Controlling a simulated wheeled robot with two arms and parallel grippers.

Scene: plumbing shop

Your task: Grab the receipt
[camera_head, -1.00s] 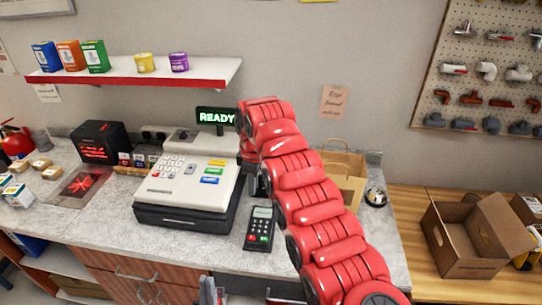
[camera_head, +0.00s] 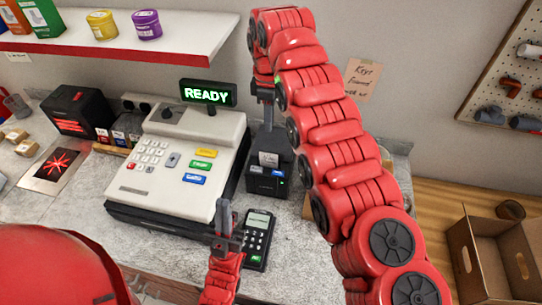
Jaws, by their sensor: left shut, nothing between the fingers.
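A small white receipt (camera_head: 268,158) sticks up from the black receipt printer (camera_head: 264,181), which stands just right of the cash register. My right gripper (camera_head: 267,128) hangs fingers-down from its red arm, directly above the printer and the receipt. A gap seems to show between its tips and the paper. Its fingers look like one narrow dark bar, so I cannot tell whether they are apart. My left gripper (camera_head: 224,207) points up in front of the register, beside the card terminal (camera_head: 257,240). It is shut and empty.
The cash register (camera_head: 180,165) with its READY display (camera_head: 208,94) stands left of the printer. A shelf (camera_head: 140,48) with boxes and tubs hangs above. A cardboard box (camera_head: 490,255) sits on the wooden bench at right. My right arm hides the counter behind it.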

